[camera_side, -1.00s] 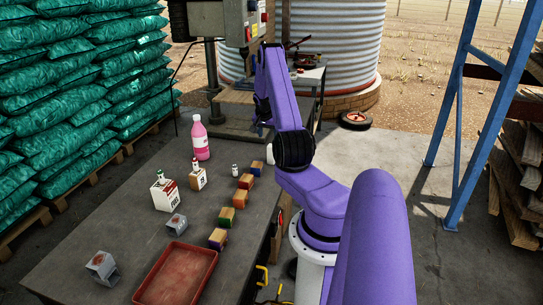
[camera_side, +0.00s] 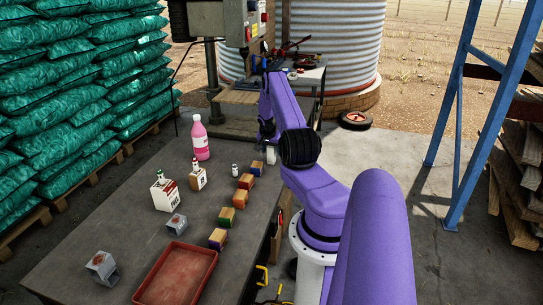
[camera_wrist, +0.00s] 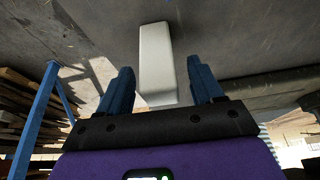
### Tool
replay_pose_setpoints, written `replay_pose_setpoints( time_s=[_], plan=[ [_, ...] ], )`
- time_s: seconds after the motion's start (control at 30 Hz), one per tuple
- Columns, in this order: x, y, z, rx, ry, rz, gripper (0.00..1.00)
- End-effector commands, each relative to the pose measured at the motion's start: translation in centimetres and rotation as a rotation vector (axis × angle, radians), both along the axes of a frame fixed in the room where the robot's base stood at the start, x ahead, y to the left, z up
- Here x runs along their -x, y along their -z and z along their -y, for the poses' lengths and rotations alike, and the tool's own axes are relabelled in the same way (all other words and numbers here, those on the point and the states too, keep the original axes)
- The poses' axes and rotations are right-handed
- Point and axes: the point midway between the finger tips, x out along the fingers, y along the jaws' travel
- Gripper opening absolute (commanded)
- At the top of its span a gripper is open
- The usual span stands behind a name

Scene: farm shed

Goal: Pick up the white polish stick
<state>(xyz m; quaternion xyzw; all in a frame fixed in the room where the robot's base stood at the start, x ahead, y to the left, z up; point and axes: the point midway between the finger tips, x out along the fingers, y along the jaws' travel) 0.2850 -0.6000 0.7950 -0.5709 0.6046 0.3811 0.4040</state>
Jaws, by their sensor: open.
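The white polish stick (camera_wrist: 156,62) is a pale block in the wrist view. It lies lengthwise between the two blue fingers of my gripper (camera_wrist: 160,68), with a gap on each side. My gripper is open and does not hold it. The stick's near end is close to the gripper's black palm, but I cannot tell the exact distance. In the side view a small pale piece (camera_side: 271,155) shows beside my arm at the table's far right, likely the stick. My fingers are mostly hidden there by my arm.
On the grey table (camera_side: 95,220) stand a pink bottle (camera_side: 200,138), a white jug (camera_side: 164,193), a small bottle box (camera_side: 197,177), several coloured blocks (camera_side: 226,216) and a red tray (camera_side: 150,285). A drill press (camera_side: 225,22) stands behind. The table's left-middle is clear.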

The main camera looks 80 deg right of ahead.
Motion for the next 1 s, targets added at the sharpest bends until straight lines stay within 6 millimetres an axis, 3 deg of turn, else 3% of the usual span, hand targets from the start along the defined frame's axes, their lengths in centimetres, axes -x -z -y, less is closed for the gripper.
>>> replay_pose_setpoints(
  time_s=[0.23, 0.4, 0.43, 0.77, 1.0],
  plan=[
    [0.0, 0.1, 0.0, 0.000, 0.000, 0.000, 0.66],
    [0.0, 0.1, 0.0, 0.000, 0.000, 0.000, 0.11],
    [0.0, 0.1, 0.0, 0.000, 0.000, 0.000, 0.06],
    [0.0, -0.1, 0.1, 0.001, 0.000, 0.000, 0.06],
    [0.0, -2.0, 0.2, 0.003, 0.001, 0.000, 0.06]
  ],
)
